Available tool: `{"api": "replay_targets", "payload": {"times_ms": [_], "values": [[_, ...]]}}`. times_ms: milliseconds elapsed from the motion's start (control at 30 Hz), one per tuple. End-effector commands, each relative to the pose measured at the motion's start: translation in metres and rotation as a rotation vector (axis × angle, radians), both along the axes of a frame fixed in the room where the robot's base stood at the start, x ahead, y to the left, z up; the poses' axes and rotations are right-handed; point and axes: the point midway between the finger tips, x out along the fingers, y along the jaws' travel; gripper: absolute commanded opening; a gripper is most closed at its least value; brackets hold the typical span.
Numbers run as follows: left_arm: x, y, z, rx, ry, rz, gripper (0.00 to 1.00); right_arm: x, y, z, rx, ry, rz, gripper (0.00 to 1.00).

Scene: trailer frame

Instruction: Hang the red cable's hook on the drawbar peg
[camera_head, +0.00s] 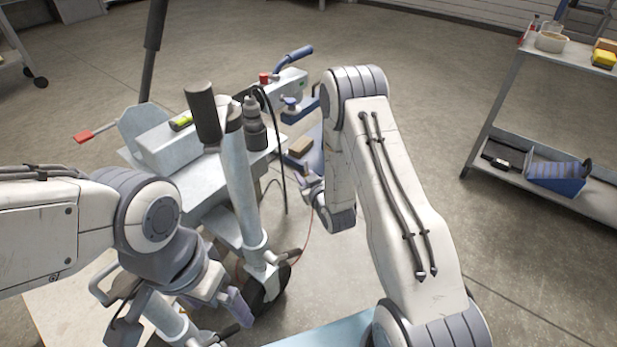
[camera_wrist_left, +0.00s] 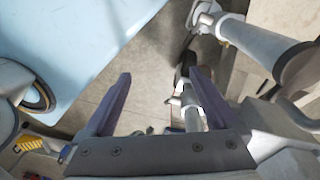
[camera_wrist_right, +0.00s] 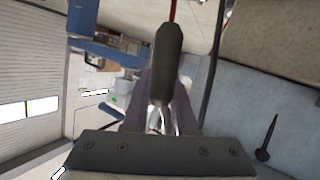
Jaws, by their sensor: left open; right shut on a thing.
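The red cable shows as a thin line in the head view (camera_head: 308,232) and at the top of the right wrist view (camera_wrist_right: 172,10). My right gripper (camera_head: 309,170) is shut on a dark grey grip (camera_wrist_right: 168,62) at the cable's end. A shiny metal part, likely the hook, is partly hidden between the fingers. A dark, thin peg with a round base (camera_wrist_right: 267,140) stands on the pale blue-grey drawbar plate (camera_wrist_right: 235,95), apart from and right of the grip in the right wrist view. My left gripper (camera_wrist_left: 160,75) is open and empty, low by the jockey wheel.
The coupling head with its blue handle (camera_head: 290,75) rises behind the drawbar. The jockey wheel tube (camera_head: 240,185) stands between my arms. A pale blue surface (camera_wrist_left: 70,50) lies near my left gripper. A shelf cart (camera_head: 510,165) stands far right; floor between is clear.

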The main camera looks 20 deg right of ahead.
Motion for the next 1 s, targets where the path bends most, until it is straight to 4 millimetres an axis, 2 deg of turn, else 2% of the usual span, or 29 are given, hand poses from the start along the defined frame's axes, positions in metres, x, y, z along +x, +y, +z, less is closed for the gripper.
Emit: {"api": "replay_targets", "payload": {"times_ms": [1000], "values": [[0.0, 0.0, -0.014, 0.0, 0.0, 0.0, 0.94, 0.05, 0.034, -0.008, 0.001, -0.003, 0.001, 0.0]]}}
